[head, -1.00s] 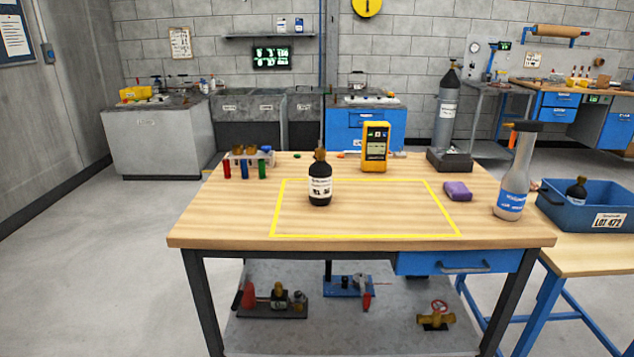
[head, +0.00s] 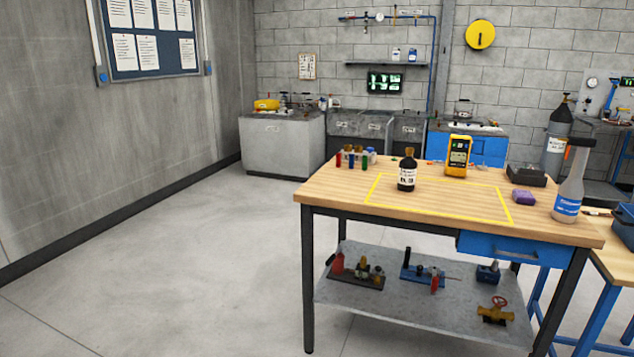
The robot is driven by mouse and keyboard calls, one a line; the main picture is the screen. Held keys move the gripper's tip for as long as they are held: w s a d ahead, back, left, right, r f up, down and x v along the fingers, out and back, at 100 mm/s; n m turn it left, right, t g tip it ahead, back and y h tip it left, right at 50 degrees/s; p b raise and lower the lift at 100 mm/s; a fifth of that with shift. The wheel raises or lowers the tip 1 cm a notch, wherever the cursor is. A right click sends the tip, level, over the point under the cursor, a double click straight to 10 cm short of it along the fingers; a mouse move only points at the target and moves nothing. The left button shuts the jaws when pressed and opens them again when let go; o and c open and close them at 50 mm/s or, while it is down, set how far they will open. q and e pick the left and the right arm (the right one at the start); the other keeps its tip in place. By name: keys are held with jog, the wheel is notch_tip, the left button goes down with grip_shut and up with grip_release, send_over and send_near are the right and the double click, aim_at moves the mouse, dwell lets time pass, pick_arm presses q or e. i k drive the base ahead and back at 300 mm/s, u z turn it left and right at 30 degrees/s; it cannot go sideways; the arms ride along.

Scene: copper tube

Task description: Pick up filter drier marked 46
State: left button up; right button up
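A black filter drier (head: 407,170) with a white label and a brownish top stands upright on the wooden workbench (head: 335,191). It is inside the yellow outlined rectangle, near its upper edge. Its label carries print too small to read surely, so I cannot tell whether it says 46. Neither of my grippers is in view.
A yellow meter (head: 458,157), purple block (head: 524,197), tube rack (head: 356,157) and grey bottle (head: 572,185) stand on the bench. Tools lie on the lower shelf (head: 420,305). A blue crate (head: 625,224) is cut off at right. Floor (head: 170,270) at left is clear.

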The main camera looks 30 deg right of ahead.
aim_at(407, 166)
jog(key=u, duration=0.5)
jog(key=i, duration=3.1)
jog(key=z, duration=1.5)
jog(key=i, duration=1.05)
jog(key=z, duration=1.2)
